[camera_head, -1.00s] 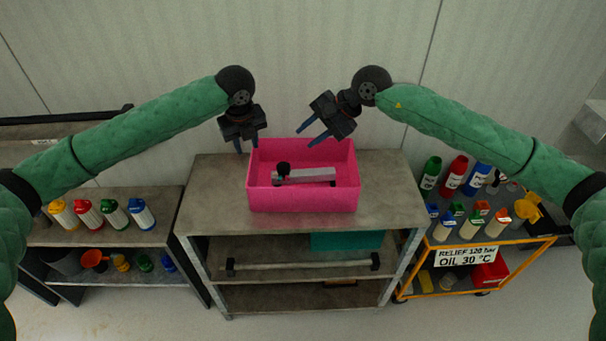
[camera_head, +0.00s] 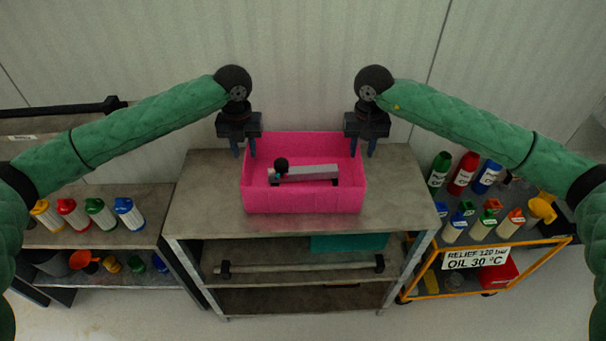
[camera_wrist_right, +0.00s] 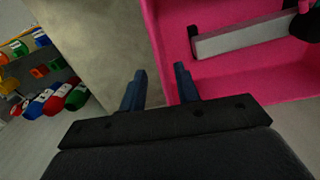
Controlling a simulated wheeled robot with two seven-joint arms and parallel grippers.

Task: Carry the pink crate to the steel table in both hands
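The pink crate (camera_head: 303,199) sits on the grey top of a shelf table (camera_head: 400,205). A grey bar-shaped tool with a black knob (camera_head: 305,173) lies inside it. My left gripper (camera_head: 243,150) is open, pointing down above the crate's left wall. My right gripper (camera_head: 362,149) is open, pointing down above the crate's right wall. In the right wrist view, the open fingers of my right gripper (camera_wrist_right: 158,88) lie on either side of the line of the crate's wall (camera_wrist_right: 165,50). Neither gripper visibly holds anything. I cannot tell which table is the steel table.
A shelf at left carries several capped bottles (camera_head: 100,213). An orange-framed trolley (camera_head: 500,255) at right carries several bottles and a sign (camera_head: 476,257). A bar (camera_head: 300,266) and a teal box (camera_head: 345,242) are on the shelf below the crate. The tabletop beside the crate is clear.

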